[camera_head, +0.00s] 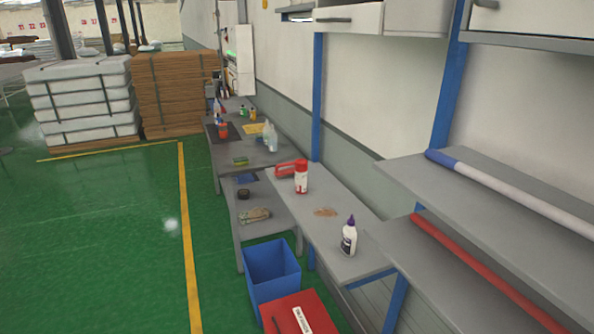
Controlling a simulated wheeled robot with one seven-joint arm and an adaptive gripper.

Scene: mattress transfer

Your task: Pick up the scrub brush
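A small flat tan-brown object (325,212), possibly the scrub brush, lies on the grey bench top (318,240). It lies between a red and white canister (301,178) and a white glue bottle with a purple cap (349,238). A larger brown and grey bundle (255,215) lies on a lower shelf to the left; I cannot tell whether it is a brush. Both are too small to identify surely. My gripper is not in view.
A blue bin (272,268) and a red box (302,312) stand in front of the bench. Grey shelves with a red roll (480,268) and a blue and white roll (520,195) stand at right. Green floor (100,240) is open at left. Stacked mattresses (83,98) stand farther back.

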